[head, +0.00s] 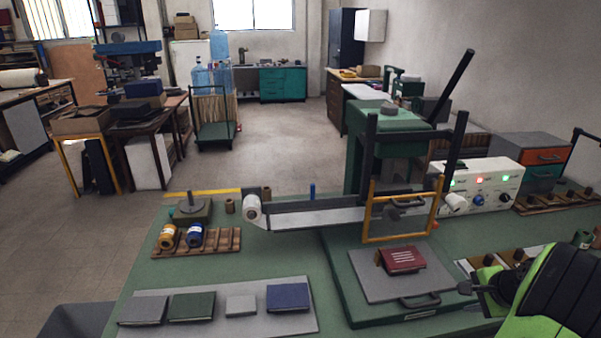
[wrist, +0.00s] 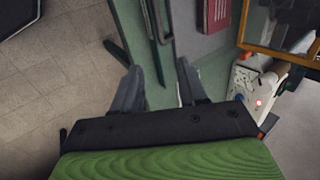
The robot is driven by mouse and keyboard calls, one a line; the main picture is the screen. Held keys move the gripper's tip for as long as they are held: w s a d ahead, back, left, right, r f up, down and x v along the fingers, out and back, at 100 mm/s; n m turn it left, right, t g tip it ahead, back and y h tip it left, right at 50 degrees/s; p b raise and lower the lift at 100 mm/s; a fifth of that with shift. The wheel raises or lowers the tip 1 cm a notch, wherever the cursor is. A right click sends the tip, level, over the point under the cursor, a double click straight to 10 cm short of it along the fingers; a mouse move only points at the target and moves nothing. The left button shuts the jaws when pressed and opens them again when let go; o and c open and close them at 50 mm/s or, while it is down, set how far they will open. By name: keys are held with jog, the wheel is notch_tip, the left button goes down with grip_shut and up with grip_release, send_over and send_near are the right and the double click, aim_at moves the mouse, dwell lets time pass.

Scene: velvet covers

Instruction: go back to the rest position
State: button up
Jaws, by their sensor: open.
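My gripper (wrist: 158,72) is open in the wrist view, with its two grey fingers apart and nothing between them. It points down past an edge of the green bench, with floor to the left. My green arm shows at the lower right of the head view. A dark red book (head: 406,259) with gold lines lies on the grey plate (head: 375,288) of the press, apart from my gripper. The red book also shows at the top of the wrist view (wrist: 213,14).
The green press (head: 388,135) with an orange guard frame (head: 372,236) stands behind the plate. A white control box (head: 488,182) is to its right. Several covers lie on a grey mat (head: 222,327) at left. A wooden spool rack (head: 226,240) stands behind them.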

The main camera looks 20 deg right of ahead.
jog(key=w+a+r+n, duration=0.2)
jog(key=a+r+n, duration=0.1)
jog(key=a, duration=0.4)
jog(key=w+a+r+n+g+y, duration=0.1)
jog(key=w+a+r+n, duration=0.2)
jog(key=a, duration=0.5)
jog(key=w+a+r+n, duration=0.1)
jog(key=a+r+n, duration=0.25)
jog(key=a, duration=0.35)
jog(key=s+a+r+n, duration=0.2)
jog(key=s+a+n, duration=0.9)
jog(key=s+a, duration=0.3)
jog(key=a, duration=0.3)
jog(key=shift+s+r+y, duration=0.2)
jog(key=shift+s+y, duration=0.05)
jog(key=shift+y, duration=0.05)
